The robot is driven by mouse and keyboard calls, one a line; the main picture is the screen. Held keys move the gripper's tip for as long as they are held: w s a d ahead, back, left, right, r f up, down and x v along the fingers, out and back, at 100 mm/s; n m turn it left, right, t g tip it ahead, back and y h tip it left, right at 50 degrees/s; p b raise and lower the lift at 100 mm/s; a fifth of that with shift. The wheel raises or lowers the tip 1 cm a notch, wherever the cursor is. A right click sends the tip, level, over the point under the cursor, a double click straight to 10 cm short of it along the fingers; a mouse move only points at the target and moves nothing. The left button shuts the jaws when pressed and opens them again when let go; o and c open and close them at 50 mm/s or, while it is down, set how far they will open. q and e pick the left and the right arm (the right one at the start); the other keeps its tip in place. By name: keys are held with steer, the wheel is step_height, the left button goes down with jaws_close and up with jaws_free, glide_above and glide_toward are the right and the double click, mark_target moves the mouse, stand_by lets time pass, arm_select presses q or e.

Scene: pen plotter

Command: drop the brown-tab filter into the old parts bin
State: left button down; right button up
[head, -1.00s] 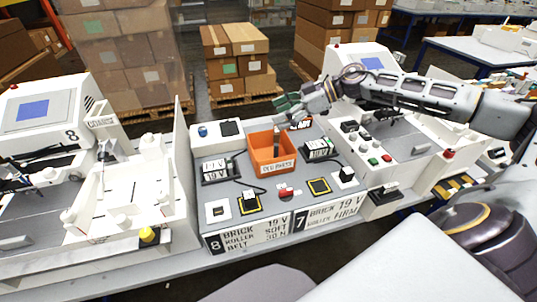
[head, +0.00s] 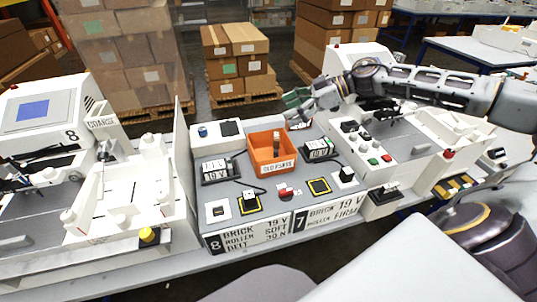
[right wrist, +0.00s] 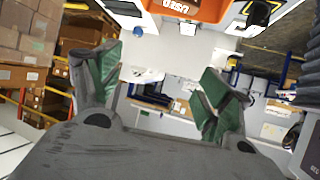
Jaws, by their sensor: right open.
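The old parts bin is an orange open box (head: 272,161) with a white label, standing on the grey bench panel in the head view. Its orange edge also shows at the top of the right wrist view (right wrist: 190,9). The brown-tab filter (head: 276,144) shows as a small upright piece with a brownish top, inside the bin near its back wall. Its lower end is hidden or too small to make out. My right gripper (head: 293,102) is behind and above the bin, apart from the filter. Its green-padded fingers are spread and empty in the right wrist view (right wrist: 160,88). My left gripper is not in view.
Black-and-white labelled blocks (head: 217,170) and (head: 318,150) flank the bin. A red switch (head: 285,192) lies in front. A white upright panel (head: 184,150) stands at the left, and a control box with buttons (head: 370,145) at the right.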

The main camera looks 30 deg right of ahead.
steer(key=v, duration=0.8)
steer(key=shift+s+d+r, duration=0.15)
steer(key=shift+s+d, duration=0.05)
steer(key=shift+d, duration=0.05)
steer(key=shift+r, duration=0.1)
stand_by(0.8)
step_height(320, 180, up, 10)
steer(key=p, duration=1)
